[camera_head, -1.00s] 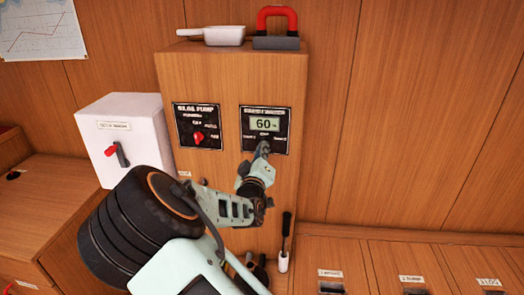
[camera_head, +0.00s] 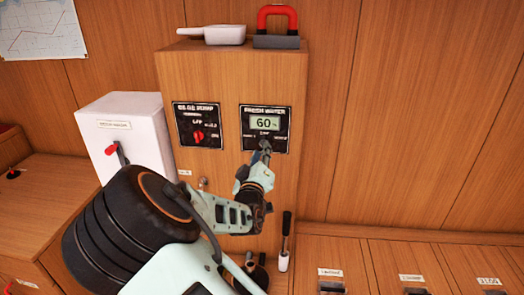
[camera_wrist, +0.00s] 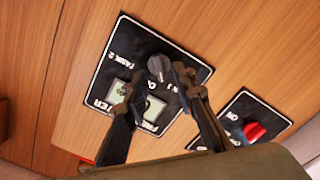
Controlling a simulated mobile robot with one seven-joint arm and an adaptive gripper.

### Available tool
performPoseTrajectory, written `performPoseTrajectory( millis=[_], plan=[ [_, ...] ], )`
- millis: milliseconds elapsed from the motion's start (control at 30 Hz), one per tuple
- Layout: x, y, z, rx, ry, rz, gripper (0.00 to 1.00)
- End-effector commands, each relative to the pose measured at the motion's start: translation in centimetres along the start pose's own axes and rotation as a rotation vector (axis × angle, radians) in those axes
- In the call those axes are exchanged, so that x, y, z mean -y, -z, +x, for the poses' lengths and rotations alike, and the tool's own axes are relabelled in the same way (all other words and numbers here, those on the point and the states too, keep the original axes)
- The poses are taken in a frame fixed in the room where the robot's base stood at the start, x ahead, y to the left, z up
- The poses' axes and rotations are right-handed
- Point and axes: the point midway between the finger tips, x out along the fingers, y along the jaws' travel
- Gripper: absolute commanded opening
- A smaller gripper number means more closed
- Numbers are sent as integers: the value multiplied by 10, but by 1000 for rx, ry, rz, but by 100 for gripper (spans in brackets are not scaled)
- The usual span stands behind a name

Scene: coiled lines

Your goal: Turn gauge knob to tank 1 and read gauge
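The black fresh water gauge panel (camera_head: 280,117) is on the front of the wooden cabinet, with its display (camera_head: 265,123) reading 60. Its dark grey knob (camera_wrist: 160,68) shows in the wrist view, where the panel appears rotated, with "TANK 2" lettering to the knob's left. In the head view my gripper hides the knob. My gripper (camera_head: 264,147) is at the panel's lower middle. In the wrist view its fingers (camera_wrist: 160,76) stand on both sides of the knob, parted; contact cannot be made out.
The bilge pump panel (camera_head: 198,126) with a red knob is left of the gauge. A white box (camera_head: 122,135) with a red-handled lever is farther left. A white scoop (camera_head: 212,34) and a red-handled object (camera_head: 277,27) lie on the cabinet top. A black-handled lever (camera_head: 285,240) stands below right.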

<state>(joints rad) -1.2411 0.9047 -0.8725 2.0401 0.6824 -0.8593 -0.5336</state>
Motion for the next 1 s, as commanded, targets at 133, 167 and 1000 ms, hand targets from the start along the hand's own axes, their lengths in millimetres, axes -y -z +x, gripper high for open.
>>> performPoseTrajectory(
  millis=[133, 167, 1000],
  plan=[
    [1, 1, -33, 0, 4, 1, 25],
    [2, 1, -40, 0, 5, 1, 25],
    [-5, -7, -94, 33, 5, 30, 25]
  ],
)
